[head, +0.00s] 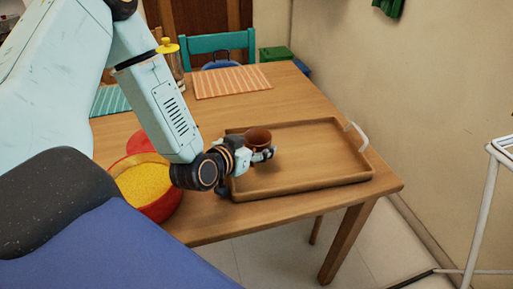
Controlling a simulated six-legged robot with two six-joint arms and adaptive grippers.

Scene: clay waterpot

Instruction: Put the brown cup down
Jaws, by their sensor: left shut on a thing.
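The brown cup (258,137) is upright at the left part of the wooden tray (318,183). My left gripper (264,155) is shut on the cup from its near left side. The gripper hides the cup's lower part, so I cannot tell whether its base touches the tray. My right gripper is not in view.
A red bowl with yellow contents (146,187) stands left of my gripper. An orange striped mat (232,81) lies behind. The tray's middle and right are clear.

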